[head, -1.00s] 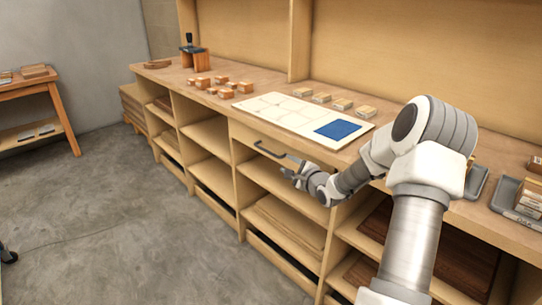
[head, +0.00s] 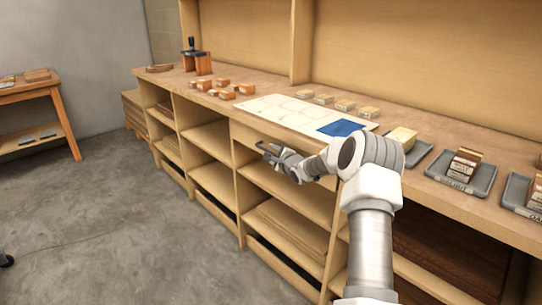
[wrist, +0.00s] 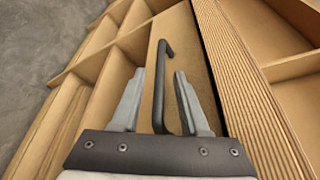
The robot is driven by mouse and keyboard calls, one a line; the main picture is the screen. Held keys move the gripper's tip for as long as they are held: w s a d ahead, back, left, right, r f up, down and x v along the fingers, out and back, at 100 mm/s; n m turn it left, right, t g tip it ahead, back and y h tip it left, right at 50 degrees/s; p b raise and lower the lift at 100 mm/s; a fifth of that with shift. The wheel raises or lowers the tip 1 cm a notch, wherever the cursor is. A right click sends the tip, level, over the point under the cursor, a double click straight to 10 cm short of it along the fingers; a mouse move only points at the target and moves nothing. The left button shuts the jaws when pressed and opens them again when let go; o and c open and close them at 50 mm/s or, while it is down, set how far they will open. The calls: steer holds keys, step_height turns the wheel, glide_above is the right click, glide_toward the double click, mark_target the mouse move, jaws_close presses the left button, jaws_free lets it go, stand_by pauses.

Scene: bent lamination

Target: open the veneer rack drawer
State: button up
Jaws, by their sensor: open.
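The veneer rack drawer (wrist: 193,60) is a pale wood front just under the worktop, and it looks closed. Its dark bar handle (wrist: 160,85) runs between my gripper's two fingers in the wrist view. My gripper (wrist: 158,95) is open, with one grey finger on each side of the handle. Neither finger visibly presses on it. In the head view my gripper (head: 266,151) is at the drawer front (head: 243,138), and it hides most of the handle there.
The worktop (head: 225,106) above holds wood blocks (head: 238,89), a white sheet with a blue square (head: 341,128), and grey trays (head: 466,176). Open shelves (head: 208,138) lie around the drawer.

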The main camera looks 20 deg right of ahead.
steer(key=shift+w, duration=0.15)
jaws_close()
stand_by(1.4)
